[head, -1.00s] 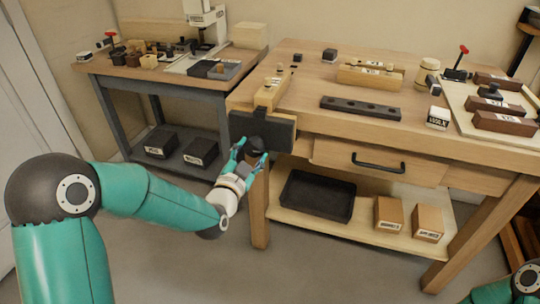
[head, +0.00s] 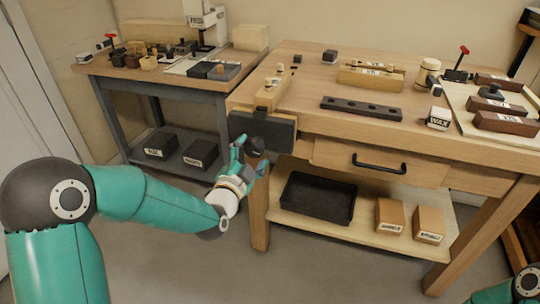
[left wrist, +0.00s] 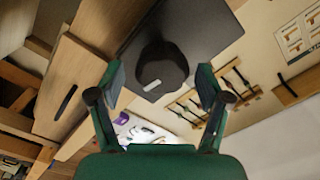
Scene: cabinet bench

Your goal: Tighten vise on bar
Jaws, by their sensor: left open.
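The vise is at the bench's front left corner, with a dark jaw plate (head: 262,130) facing me. Its dark round knob (head: 256,146) sits on the plate's front, and the knob (left wrist: 162,66) carries a pale mark in the left wrist view. A light wooden bar (head: 269,95) lies behind the plate on the bench top; whether it is clamped I cannot tell. My left gripper (head: 250,157) is open in front of the knob. In the left wrist view its fingers (left wrist: 162,86) stand apart on either side of the knob, with gaps showing. My right gripper is out of view.
The workbench (head: 300,90) holds a dark holed block (head: 361,108), wooden blocks (head: 370,78) and a wax box (head: 438,118). A drawer (head: 350,160) with a black handle is to the right of the vise. A black tray (head: 318,198) is on the lower shelf.

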